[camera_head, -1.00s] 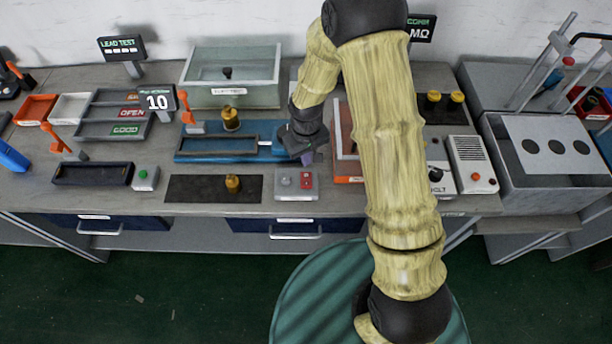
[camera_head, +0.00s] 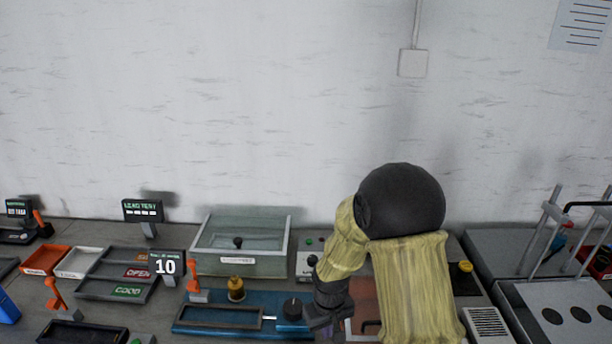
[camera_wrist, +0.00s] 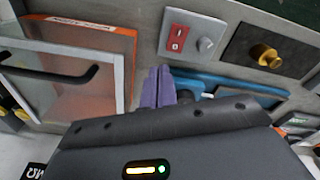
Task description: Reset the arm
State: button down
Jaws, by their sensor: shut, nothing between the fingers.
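My gripper (camera_head: 324,322) hangs from the bent arm at the lower middle of the head view, just right of the blue fixture (camera_head: 215,329). In the wrist view the purple fingers of my gripper (camera_wrist: 159,88) are together with nothing between them. They point toward the bench, near the blue fixture (camera_wrist: 222,84) and a box with a red switch and grey knob (camera_wrist: 188,38). They appear clear of both, though the exact height is hard to tell.
An orange-framed clear guard with a dark handle (camera_wrist: 75,75) stands close to the fingers. A brass part (camera_wrist: 265,56) sits on a black mat. A clear-walled tank (camera_head: 240,262) stands behind the fixture. A grey perforated-top box (camera_head: 570,300) is at right.

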jog(key=s+d+r+m+t, duration=0.2)
jog(key=s+d+r+m, duration=0.2)
jog(key=s+d+r, duration=0.6)
notch_tip(320, 180, up, 3)
jog(key=shift+s+f+m, duration=0.2)
jog(key=shift+s+m, duration=0.1)
jog(key=shift+s, duration=0.4)
